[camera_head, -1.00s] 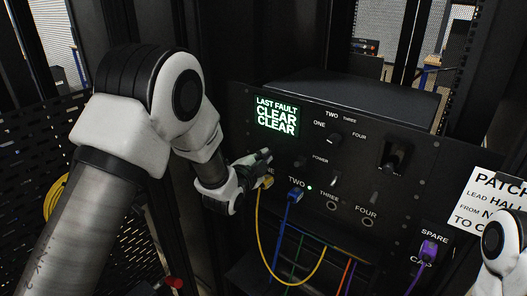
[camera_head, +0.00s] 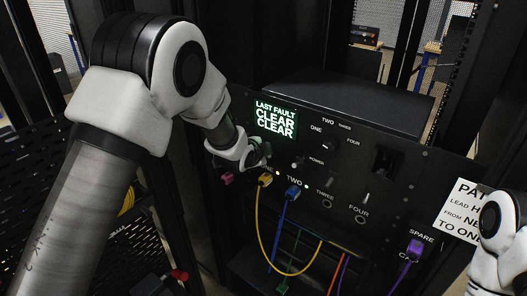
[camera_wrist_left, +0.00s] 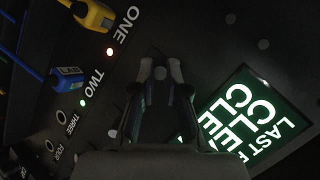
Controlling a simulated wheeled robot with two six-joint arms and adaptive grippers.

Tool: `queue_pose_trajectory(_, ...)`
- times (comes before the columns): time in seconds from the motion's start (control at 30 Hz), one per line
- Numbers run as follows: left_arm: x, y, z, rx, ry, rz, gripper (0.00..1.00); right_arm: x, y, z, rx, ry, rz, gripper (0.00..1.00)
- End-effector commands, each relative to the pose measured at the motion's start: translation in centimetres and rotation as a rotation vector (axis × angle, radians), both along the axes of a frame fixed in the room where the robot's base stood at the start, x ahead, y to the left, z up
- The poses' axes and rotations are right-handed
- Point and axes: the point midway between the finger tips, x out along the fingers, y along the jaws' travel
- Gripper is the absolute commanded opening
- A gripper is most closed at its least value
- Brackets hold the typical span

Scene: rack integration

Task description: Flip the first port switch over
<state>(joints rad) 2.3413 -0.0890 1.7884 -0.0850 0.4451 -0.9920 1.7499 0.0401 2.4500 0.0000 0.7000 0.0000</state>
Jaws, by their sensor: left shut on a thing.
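The black panel (camera_head: 400,165) carries numbered ports with small toggle switches above them. A yellow plug (camera_head: 265,179) sits in port one, and it also shows in the wrist view (camera_wrist_left: 93,15). My left gripper (camera_head: 262,153) is at the panel, just above port one and below the screen. Its fingers (camera_wrist_left: 160,72) are nearly together, shut on the first port switch, which they hide. Which way the switch points cannot be told. My right gripper is out of view.
The green-lit screen (camera_head: 275,119) reads LAST FAULT CLEAR CLEAR. A blue plug (camera_head: 292,192), a pink plug (camera_head: 227,178) and a purple plug (camera_head: 415,246) are close by. Cables hang below the panel. Rotary knobs and a larger black switch (camera_head: 385,160) sit to the right.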

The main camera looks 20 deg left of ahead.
Motion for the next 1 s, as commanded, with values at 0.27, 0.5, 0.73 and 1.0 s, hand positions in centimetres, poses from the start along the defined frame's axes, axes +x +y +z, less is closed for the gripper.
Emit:
queue_pose_trajectory(0.27, 0.0, 0.0, -0.1, 0.000, 0.000, 0.000, 0.37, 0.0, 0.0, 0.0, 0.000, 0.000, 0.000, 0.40)
queue_pose_trajectory(0.5, 0.0, 0.0, 0.0, 0.000, -0.001, 0.000, 0.38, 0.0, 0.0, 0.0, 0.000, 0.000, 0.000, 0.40)
queue_pose_trajectory(0.73, -1.5, 0.1, 1.1, 0.001, -0.002, -0.001, 0.38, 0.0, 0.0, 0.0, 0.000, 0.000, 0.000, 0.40)
queue_pose_trajectory(1.0, -7.2, 0.5, 4.8, 0.001, -0.002, 0.000, 0.38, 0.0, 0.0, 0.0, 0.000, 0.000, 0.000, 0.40)
